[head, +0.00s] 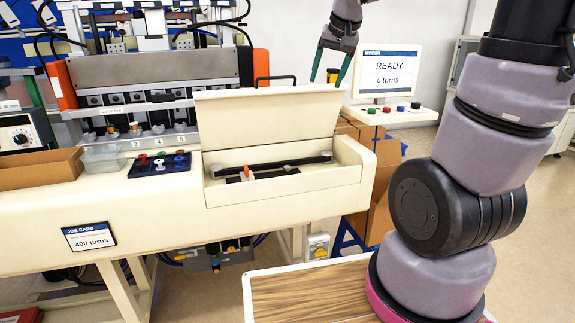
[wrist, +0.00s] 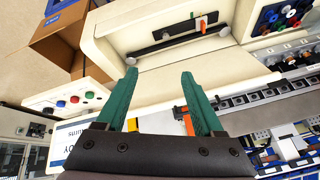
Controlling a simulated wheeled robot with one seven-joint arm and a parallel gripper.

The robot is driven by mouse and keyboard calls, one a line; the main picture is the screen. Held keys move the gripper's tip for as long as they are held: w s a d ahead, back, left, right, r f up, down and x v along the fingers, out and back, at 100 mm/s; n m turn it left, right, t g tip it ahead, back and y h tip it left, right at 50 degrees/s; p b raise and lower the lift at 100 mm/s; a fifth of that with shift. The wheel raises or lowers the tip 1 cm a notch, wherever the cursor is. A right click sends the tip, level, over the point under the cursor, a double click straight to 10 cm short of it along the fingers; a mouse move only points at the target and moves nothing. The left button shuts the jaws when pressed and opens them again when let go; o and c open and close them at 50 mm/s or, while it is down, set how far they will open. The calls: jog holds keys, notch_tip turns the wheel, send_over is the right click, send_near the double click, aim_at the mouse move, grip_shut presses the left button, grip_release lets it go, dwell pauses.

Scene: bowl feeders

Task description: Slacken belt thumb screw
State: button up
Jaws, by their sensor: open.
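An open compartment (head: 345,178) in the cream machine holds a black belt (head: 270,165) over a dark slotted bar. An orange-red lever or pointer (head: 247,173) stands at the bar's left part. A small grey knob (head: 288,168) sits near its right end; I cannot tell for sure whether this is the thumb screw. In the wrist view the belt (wrist: 185,39), orange piece (wrist: 204,17) and grey knob (wrist: 164,35) show beyond the fingers. My gripper (head: 326,83) is open and empty, above the compartment's right end. Its green fingers (wrist: 160,73) touch nothing.
The raised lid (head: 268,118) stands behind the compartment. A screen reading READY, 0 turns (head: 389,72) and a button panel (head: 395,112) stand to the right. Coloured terminals (head: 160,163) lie left. A job card (head: 89,235) reads 400 turns. Cardboard boxes (head: 384,165) stand at right.

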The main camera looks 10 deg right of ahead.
jog(key=w+a+f+n+g, duration=0.1)
jog(key=w+a+f, duration=0.1)
jog(key=w+f, duration=1.1)
jog(key=n+h, duration=0.1)
jog(key=n, duration=0.1)
send_near(287, 167)
jog(key=x, duration=0.8)
jog(key=shift+r, duration=0.1)
grip_shut()
